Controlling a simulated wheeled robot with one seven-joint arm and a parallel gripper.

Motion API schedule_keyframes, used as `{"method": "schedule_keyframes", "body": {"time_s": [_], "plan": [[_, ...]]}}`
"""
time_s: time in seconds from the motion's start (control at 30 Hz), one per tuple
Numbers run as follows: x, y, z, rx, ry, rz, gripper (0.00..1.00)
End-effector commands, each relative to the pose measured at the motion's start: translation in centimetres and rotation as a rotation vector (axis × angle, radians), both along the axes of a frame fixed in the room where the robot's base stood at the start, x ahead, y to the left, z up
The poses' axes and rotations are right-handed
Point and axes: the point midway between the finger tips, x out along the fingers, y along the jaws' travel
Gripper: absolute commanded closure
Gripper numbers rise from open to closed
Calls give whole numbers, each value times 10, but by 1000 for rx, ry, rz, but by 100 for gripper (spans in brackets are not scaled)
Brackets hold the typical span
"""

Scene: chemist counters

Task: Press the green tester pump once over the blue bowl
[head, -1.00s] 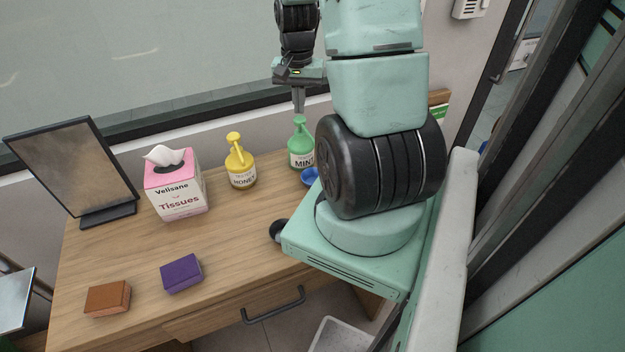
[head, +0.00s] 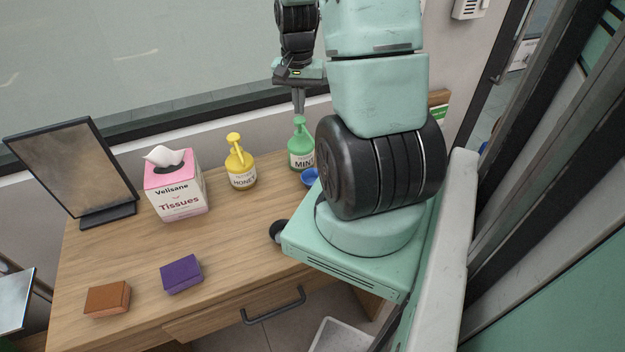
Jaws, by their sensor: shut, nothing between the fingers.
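The green pump bottle (head: 300,157), labelled MINT, stands upright at the back of the wooden counter. The blue bowl (head: 309,177) sits just in front of it, partly hidden by my arm. My gripper (head: 299,111) points down right above the green pump's head, its fingers shut and empty. The fingertips look at or very close to the top of the pump; I cannot tell whether they touch. The pump head does not look clearly pushed down.
A yellow HONEY pump bottle (head: 240,168) stands left of the green one. Further left are a tissue box (head: 180,190) and a framed stand (head: 72,170). A purple box (head: 181,274) and a brown box (head: 107,299) lie in front. The counter's middle is clear.

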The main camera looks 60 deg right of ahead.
Motion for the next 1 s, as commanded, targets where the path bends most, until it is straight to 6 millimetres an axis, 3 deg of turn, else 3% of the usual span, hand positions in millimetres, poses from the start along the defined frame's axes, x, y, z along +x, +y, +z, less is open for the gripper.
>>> {"method": "schedule_keyframes", "body": {"time_s": [0.57, 1.0], "plan": [[0, 0, 0, 0, 0, 0, 100], [0, 0, -13, 0, 0, 0, 100]]}}
